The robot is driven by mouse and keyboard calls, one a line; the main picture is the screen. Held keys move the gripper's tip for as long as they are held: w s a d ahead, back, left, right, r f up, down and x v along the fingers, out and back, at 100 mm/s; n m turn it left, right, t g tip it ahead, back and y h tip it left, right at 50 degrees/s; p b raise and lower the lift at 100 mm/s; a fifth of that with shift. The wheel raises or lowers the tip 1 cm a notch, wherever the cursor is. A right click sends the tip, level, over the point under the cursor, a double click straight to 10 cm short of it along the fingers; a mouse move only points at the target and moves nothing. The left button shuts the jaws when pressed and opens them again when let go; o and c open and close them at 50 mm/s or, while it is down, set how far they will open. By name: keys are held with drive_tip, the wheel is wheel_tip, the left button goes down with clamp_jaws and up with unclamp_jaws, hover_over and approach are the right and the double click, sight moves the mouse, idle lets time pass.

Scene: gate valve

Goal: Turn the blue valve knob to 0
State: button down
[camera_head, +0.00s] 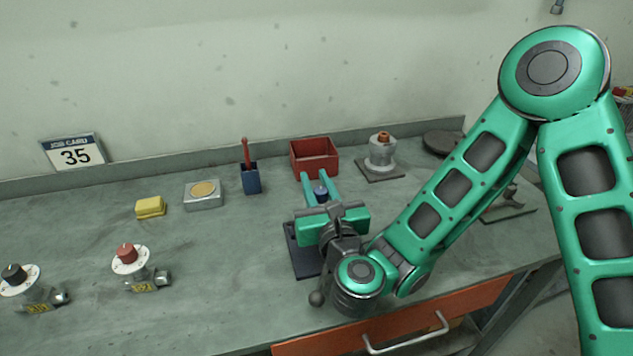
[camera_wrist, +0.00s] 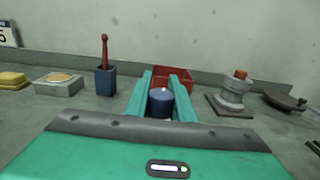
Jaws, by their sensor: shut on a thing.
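The blue knob (camera_head: 321,192) sits between the two green fingers of my gripper (camera_head: 318,180). In the wrist view the knob (camera_wrist: 160,103) shows as a dark blue cylinder with a small light mark at its top, between the fingers (camera_wrist: 164,80). My gripper is shut on it, with the fingertips reaching past it. The knob's dial and valve body are mostly hidden by my gripper, so I cannot read its setting.
A valve with a red knob (camera_head: 126,251) and one with a black knob (camera_head: 13,272) stand at left. Behind are a yellow sponge (camera_head: 150,207), a grey box (camera_head: 203,194), a blue holder (camera_head: 250,178), a red bin (camera_head: 315,158) and a grey fitting (camera_head: 383,158).

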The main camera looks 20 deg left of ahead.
idle(0.4)
drive_tip(key=c, duration=1.5)
unclamp_jaws()
drive_tip(key=shift+s, duration=0.1)
